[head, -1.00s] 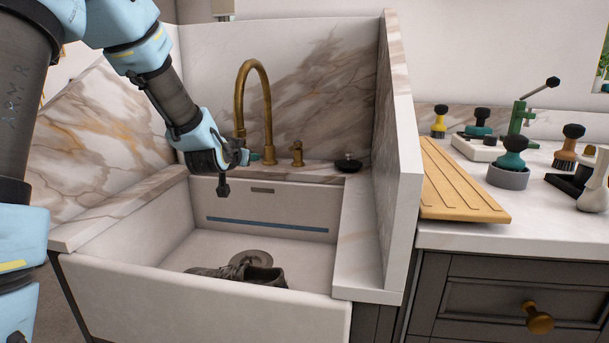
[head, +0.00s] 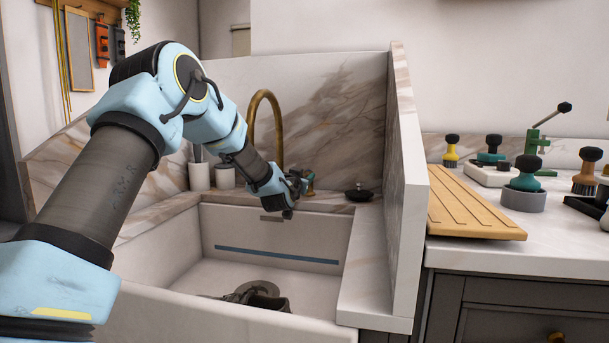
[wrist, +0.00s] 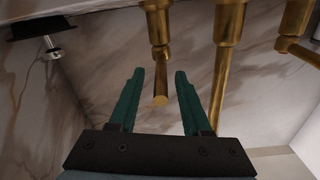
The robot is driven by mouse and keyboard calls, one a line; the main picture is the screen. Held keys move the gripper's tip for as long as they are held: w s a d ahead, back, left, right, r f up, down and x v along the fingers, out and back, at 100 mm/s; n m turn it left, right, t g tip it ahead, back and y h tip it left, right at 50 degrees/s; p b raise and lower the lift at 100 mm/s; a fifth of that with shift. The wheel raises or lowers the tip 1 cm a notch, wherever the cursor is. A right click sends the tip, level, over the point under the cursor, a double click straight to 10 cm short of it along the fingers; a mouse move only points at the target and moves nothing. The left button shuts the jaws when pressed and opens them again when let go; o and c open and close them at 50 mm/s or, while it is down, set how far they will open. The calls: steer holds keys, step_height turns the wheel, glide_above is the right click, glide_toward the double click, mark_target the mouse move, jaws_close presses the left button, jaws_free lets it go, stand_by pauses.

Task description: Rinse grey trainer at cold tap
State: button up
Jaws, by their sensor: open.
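The dark grey trainer (head: 262,297) lies in the sink (head: 225,272) by the drain, partly hidden by the front wall. The brass tap's arched spout (head: 265,105) rises behind the sink. My gripper (head: 306,182) is at the tap's right side, hiding the brass handle there. In the wrist view my gripper's green fingers (wrist: 157,95) are open. A brass handle (wrist: 159,52) shows in the gap between them, its rounded end toward the palm. I cannot tell whether a finger touches it. The spout (wrist: 227,60) and a second brass handle (wrist: 295,25) are to its right.
A tall marble side panel (head: 408,190) walls the sink's right side. A black-topped item (head: 359,194) stands on the back ledge. Two pale cups (head: 212,176) stand at the back left. A wooden board (head: 472,208) and several brushes are on the right counter.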

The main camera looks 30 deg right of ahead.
steer(key=shift+x, duration=0.8)
steer(key=shift+c, duration=0.2)
jaws_close()
stand_by(0.7)
